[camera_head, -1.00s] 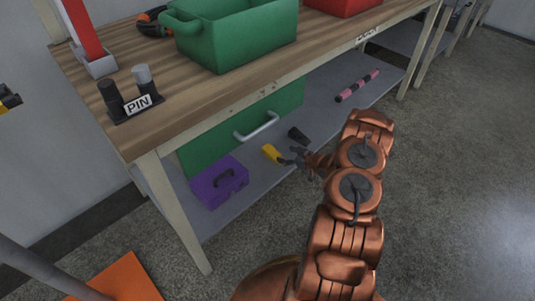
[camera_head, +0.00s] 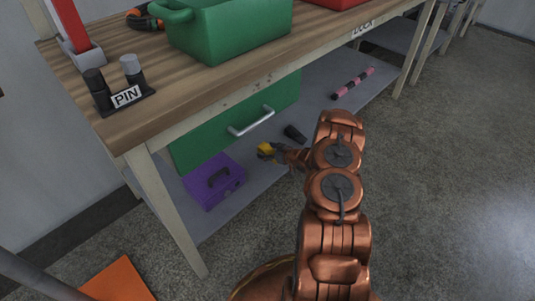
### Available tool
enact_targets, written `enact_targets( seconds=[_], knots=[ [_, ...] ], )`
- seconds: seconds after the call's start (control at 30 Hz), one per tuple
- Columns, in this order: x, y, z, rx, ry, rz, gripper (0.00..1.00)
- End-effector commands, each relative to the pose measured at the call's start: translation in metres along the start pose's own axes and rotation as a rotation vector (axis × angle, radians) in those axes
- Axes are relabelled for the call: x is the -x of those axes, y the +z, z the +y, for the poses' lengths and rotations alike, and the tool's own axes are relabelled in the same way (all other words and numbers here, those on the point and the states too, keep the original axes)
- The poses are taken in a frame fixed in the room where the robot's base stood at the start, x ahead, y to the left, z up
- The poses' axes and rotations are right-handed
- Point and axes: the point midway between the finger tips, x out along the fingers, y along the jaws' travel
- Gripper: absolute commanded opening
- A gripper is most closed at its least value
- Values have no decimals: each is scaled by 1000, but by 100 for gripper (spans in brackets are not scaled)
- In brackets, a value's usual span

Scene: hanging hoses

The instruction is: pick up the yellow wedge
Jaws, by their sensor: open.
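The yellow wedge (camera_head: 265,148) lies on the grey lower shelf under the workbench, in front of the green drawer. My gripper (camera_head: 271,152) is at the wedge, with its dark fingers open around or beside it. The fingers overlap the wedge in this view, so I cannot tell whether they touch it. My copper arm reaches in from the lower right.
A purple toolbox (camera_head: 215,180) stands left of the wedge on the lower shelf (camera_head: 262,190). A black object (camera_head: 295,133) lies close on the right, and a pink-and-black rod (camera_head: 353,83) farther right. The green drawer (camera_head: 220,135) and benchtop (camera_head: 185,93) hang above.

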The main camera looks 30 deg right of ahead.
Motion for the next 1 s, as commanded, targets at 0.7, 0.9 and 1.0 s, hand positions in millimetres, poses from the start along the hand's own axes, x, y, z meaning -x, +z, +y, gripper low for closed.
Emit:
enact_targets(
  seconds=[0.7, 0.9, 1.0],
  knots=[
    [1, 0, 0, 0, 1, -1, 14],
    [1, 0, 0, -1, 1, -1, 8],
    [1, 0, 0, -1, 1, -1, 8]
  ],
)
